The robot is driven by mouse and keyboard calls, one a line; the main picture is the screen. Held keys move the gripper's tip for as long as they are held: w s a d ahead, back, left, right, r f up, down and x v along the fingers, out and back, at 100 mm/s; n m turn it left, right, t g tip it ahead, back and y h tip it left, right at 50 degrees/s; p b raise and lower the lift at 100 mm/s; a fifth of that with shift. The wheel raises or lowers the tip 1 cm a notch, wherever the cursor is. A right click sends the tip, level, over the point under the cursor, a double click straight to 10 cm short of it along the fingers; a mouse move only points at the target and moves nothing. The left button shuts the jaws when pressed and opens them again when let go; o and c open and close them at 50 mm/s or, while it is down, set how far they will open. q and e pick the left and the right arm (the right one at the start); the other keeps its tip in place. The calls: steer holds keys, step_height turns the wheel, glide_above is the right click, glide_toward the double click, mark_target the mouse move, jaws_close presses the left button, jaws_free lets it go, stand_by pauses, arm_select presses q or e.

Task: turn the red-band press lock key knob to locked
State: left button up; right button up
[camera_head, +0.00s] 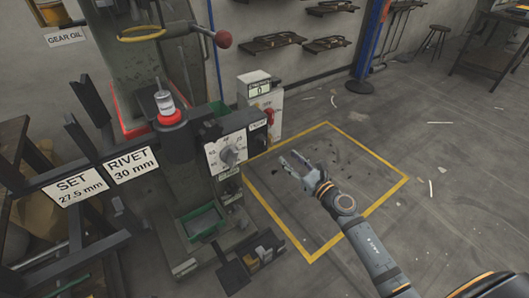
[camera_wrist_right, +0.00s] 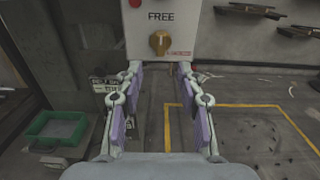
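In the right wrist view, a brass knob (camera_wrist_right: 159,43) sits on a pale box (camera_wrist_right: 195,18) below the word FREE. A small red label (camera_wrist_right: 180,53) is at its lower right, too small to read. My right gripper (camera_wrist_right: 158,72) is open and empty; its fingertips lie either side of and just below the knob, apart from it. In the head view my right gripper (camera_head: 293,162) hangs over the yellow-marked floor, right of the green press (camera_head: 140,70) with red trim (camera_head: 118,108). The knob cannot be made out there. My left gripper is not in view.
A dial box (camera_head: 228,150) is on the press, with a white counter box (camera_head: 262,103) behind it. A green tray (camera_head: 202,222) is low at the front. Sign plates (camera_head: 131,165) stick out at left.

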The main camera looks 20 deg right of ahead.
mark_target(272, 141)
steer(key=x, duration=1)
steer(key=shift+w, duration=0.2)
jaws_close()
